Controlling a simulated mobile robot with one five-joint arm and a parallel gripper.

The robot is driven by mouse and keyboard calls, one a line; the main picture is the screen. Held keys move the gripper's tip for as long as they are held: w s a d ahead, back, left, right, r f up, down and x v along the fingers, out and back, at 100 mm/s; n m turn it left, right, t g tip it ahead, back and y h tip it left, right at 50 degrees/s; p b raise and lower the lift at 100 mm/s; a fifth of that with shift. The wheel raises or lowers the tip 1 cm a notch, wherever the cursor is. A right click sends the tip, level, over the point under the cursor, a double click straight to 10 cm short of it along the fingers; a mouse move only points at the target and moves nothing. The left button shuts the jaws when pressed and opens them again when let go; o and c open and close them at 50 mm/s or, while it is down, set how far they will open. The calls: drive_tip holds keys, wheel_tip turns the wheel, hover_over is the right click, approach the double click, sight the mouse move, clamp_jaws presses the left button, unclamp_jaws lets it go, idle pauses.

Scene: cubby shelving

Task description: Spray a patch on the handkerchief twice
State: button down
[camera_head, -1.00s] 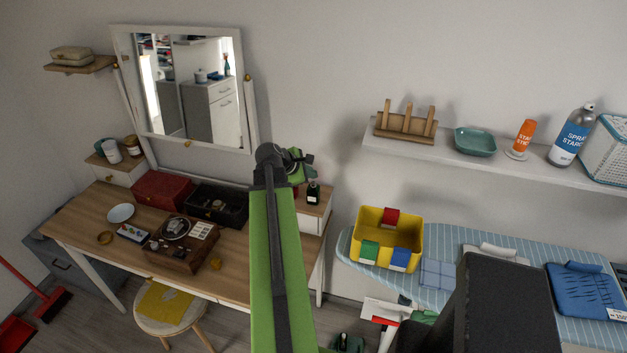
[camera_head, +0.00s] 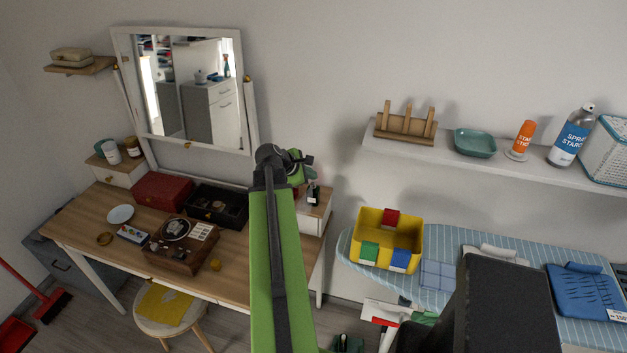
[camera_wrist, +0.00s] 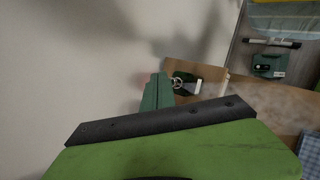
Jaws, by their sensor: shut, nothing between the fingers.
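A tall silver and blue spray starch can (camera_head: 572,138) stands upright on the white wall shelf at the right. A folded light-blue checked cloth (camera_head: 437,275), which looks like the handkerchief, lies on the ironing board beside the yellow bin. My gripper (camera_head: 296,165) is over the right end of the dressing table, far left of the can and the cloth. It is shut and holds nothing. A small dark bottle (camera_head: 313,196) stands close by on the white drawer box; it also shows in the wrist view (camera_wrist: 183,84), by my gripper's green tip (camera_wrist: 157,92).
The wall shelf (camera_head: 480,163) also holds an orange stick, a teal dish, a wooden rack and a basket. A yellow bin (camera_head: 414,240) stands on the striped ironing board (camera_head: 455,237). The dressing table (camera_head: 80,225) carries boxes and a mirror (camera_head: 212,95). A yellow cloth (camera_head: 165,305) covers the stool.

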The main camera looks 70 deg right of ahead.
wheel_tip(320, 180, up, 6)
drive_tip(key=p, duration=0.6)
idle(2.3)
